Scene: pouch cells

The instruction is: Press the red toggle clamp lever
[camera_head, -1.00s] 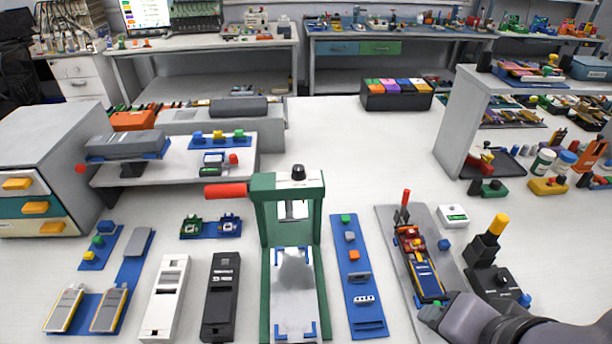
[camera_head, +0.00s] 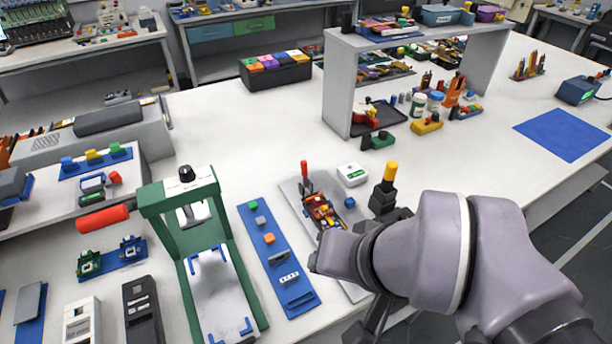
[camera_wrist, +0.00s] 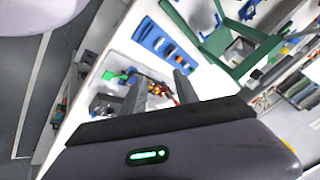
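The red toggle clamp lever (camera_head: 304,170) stands upright at the far end of a grey plate (camera_head: 290,188) in the head view. The clamp body (camera_head: 322,210), orange and brown, lies just in front of it. My arm covers the near part of this fixture. In the wrist view my gripper (camera_wrist: 158,78) has its two grey fingers apart, with nothing held between them. The clamp's orange and red parts (camera_wrist: 158,88) show beyond and between the fingers. I cannot tell the exact gap between fingers and lever.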

